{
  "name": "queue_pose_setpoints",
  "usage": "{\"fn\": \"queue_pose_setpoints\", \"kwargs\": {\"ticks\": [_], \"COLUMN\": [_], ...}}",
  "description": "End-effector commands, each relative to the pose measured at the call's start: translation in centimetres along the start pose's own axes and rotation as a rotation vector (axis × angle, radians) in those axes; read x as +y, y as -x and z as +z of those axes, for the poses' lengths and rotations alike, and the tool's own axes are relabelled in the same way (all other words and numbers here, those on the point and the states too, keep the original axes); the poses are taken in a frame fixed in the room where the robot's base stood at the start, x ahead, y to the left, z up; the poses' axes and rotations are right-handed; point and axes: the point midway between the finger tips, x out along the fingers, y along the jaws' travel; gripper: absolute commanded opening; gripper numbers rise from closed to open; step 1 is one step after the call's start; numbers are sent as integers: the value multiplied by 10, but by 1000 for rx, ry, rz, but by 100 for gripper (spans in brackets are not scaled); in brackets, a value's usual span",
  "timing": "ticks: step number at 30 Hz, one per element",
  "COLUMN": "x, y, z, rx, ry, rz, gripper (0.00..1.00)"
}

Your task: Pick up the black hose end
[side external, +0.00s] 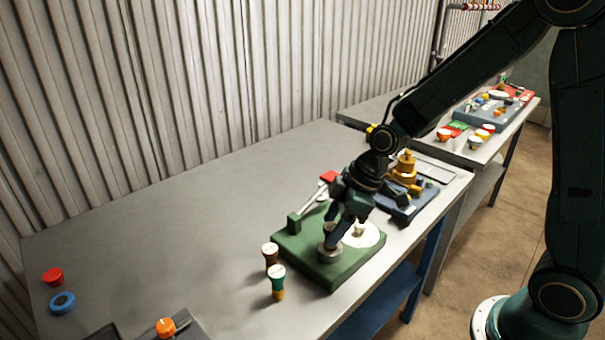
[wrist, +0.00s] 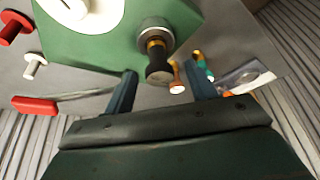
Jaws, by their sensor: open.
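The black hose end (wrist: 158,70), with a yellow band, stands up from a silver collar (wrist: 155,30) on the green base (wrist: 115,45). In the side view the collar (side external: 329,254) sits near the front of the green base (side external: 335,277), and the hose end is largely hidden by my gripper. My gripper (side external: 334,236) points down over the collar. In the wrist view my gripper (wrist: 164,70) is open, with one finger on each side of the hose end and visible gaps. I cannot tell whether either finger touches it.
A red-handled lever (side external: 328,176) and a white disc (side external: 374,237) are on the green base. Two white-topped pegs, brown (side external: 270,257) and teal-orange (side external: 277,283), stand close by. A brass fitting (side external: 405,168) is behind. The table's middle left is clear.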

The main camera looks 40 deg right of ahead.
Motion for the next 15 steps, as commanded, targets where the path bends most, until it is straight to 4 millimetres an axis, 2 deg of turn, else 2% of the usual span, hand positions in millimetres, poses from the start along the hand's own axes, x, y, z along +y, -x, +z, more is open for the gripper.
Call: {"fn": "queue_pose_setpoints", "kwargs": {"ticks": [9, 15], "x": [0, 0], "y": [-31, -38], "z": [2, 2], "rx": [-2, -1], "ry": [1, 1], "rz": [-3, 0], "gripper": [56, 56]}}
